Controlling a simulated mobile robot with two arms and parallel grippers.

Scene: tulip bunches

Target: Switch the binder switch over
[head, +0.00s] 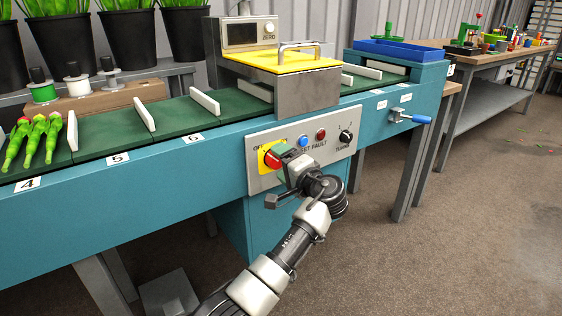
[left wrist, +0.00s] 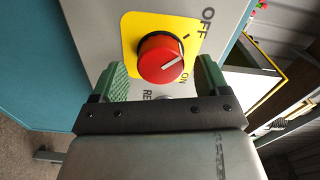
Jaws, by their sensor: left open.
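The binder switch is a red round knob (left wrist: 160,58) on a yellow plate (left wrist: 131,27), with OFF and ON printed beside it. A white line on the knob slants up to the right in the left wrist view. In the head view the knob (head: 271,161) sits at the left end of a grey control panel (head: 330,150). My left gripper (left wrist: 160,68) is open, its green-padded fingers one on each side of the knob. I cannot tell whether either finger touches it. My right gripper is not in view.
A blue button (head: 303,141), a red lamp (head: 321,134) and a black knob (head: 345,136) share the panel. The green conveyor (head: 112,134) runs above, with a tulip bunch (head: 34,139) at the left. A blue-handled lever (head: 415,118) sticks out at the right.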

